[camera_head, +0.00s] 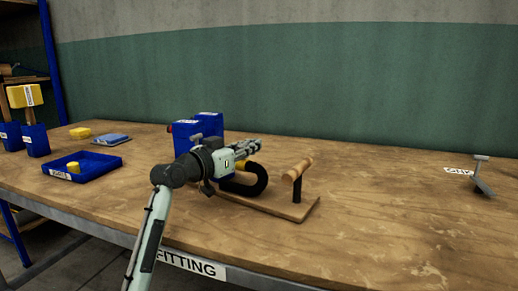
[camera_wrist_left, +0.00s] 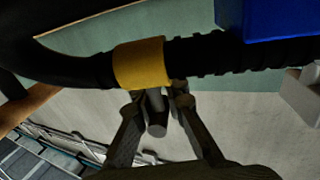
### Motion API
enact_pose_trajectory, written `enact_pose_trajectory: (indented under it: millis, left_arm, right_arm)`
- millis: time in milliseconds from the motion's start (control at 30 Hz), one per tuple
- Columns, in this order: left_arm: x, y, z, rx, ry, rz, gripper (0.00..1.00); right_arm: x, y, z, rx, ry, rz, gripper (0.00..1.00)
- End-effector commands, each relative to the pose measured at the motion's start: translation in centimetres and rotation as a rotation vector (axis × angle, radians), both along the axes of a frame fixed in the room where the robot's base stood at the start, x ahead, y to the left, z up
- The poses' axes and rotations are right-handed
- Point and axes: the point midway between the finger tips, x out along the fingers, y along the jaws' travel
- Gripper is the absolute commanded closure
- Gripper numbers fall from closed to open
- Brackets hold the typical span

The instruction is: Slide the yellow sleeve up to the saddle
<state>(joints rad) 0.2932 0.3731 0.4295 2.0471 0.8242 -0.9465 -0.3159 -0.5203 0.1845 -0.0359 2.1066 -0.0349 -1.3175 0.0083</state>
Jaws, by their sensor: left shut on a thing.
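The yellow sleeve (camera_wrist_left: 142,62) sits around a black ribbed hose (camera_wrist_left: 245,53) in the left wrist view; a small part of the sleeve shows in the head view (camera_head: 240,164). My left gripper (camera_head: 252,148) is shut on the sleeve; its fingers (camera_wrist_left: 158,95) meet the sleeve's lower edge in the wrist view. The hose (camera_head: 262,180) bends in a loop beside the blue box. A wooden-topped black post (camera_head: 297,171), which may be the saddle, stands on the wooden board right of the hose. My gripper hides part of the hose. My right gripper is not in view.
A blue tray (camera_head: 98,170) with a yellow piece lies left. A grey stand (camera_head: 481,175) is far right. The table's right side is mostly clear.

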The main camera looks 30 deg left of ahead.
Motion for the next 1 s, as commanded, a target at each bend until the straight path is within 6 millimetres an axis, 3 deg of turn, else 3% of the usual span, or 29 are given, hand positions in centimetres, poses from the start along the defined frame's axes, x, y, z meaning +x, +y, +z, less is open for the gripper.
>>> enact_pose_trajectory:
  millis: [33, 167, 467, 500, 667, 1000]
  left_arm:
    - [-0.1, 1.1, -0.4, 0.005, 0.004, 0.004, 1.0]
    - [-0.2, 2.7, -0.2, 0.002, 0.003, 0.003, 1.0]
    - [-0.3, 3.0, 0.0, -0.001, 0.001, 0.003, 1.0]
    - [-0.3, 3.0, 0.0, -0.001, 0.001, 0.002, 0.88]
    - [-0.3, 3.0, 0.0, -0.001, 0.001, 0.002, 0.68]
    - [-0.5, 3.0, 0.0, 0.0, 0.001, 0.003, 0.66]
  right_arm:
    - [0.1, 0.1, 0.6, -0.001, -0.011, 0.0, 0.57]
    - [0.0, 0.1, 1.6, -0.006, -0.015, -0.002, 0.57]
    - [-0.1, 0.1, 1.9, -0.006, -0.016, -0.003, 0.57]
    - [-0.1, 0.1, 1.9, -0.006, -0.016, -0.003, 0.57]
    - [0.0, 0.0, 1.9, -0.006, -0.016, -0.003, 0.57]
    - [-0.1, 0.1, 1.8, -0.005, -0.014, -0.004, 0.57]
